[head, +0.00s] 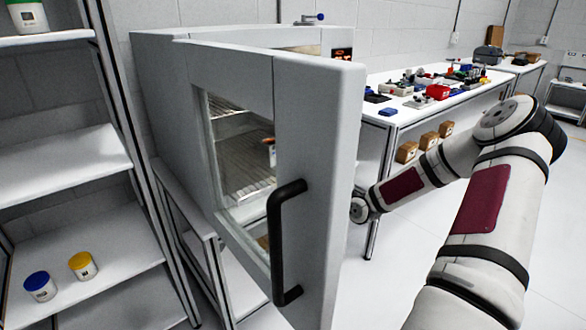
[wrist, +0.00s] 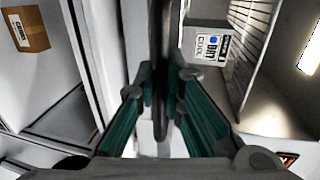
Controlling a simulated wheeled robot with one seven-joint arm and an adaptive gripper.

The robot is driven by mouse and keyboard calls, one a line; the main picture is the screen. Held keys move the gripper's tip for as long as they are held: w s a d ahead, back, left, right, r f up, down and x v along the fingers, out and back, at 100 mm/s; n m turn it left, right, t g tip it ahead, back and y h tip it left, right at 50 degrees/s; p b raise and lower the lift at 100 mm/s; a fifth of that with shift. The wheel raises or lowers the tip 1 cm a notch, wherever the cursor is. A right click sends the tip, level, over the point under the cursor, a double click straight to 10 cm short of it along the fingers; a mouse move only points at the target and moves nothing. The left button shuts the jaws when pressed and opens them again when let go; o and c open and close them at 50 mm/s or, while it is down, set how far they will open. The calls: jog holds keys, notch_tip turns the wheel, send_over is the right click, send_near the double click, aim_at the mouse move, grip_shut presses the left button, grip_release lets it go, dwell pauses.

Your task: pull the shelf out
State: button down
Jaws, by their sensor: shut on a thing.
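A grey cabinet (head: 150,70) stands with its door (head: 318,150) swung open towards me. Wire shelves (head: 240,165) show inside it through the door's window. In the wrist view, my gripper (wrist: 163,82) has its teal-padded fingers closed on both sides of a dark upright bar (wrist: 159,30). A labelled grey box (wrist: 205,48) and wire rack (wrist: 248,45) lie to the right of the fingers. In the head view the door hides my gripper.
The door's black handle (head: 276,240) faces me. A white rack (head: 70,165) with blue-lidded (head: 39,286) and yellow-lidded (head: 82,265) jars stands at left. A cluttered white table (head: 410,115) is behind my arm. The floor at right is clear.

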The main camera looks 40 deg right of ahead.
jog(key=shift+f+p+v, duration=0.2)
jog(key=shift+p+v, duration=0.35)
jog(key=shift+v, duration=0.45)
jog(key=shift+f+p+v, duration=0.2)
jog(key=shift+p+v, duration=0.3)
jog(key=shift+v, duration=0.45)
jog(key=shift+s+f, duration=0.1)
jog(key=shift+s, duration=0.05)
jog(key=c, duration=1.7)
grip_release()
jog(key=shift+o, duration=0.2)
jog(key=v, duration=1.2)
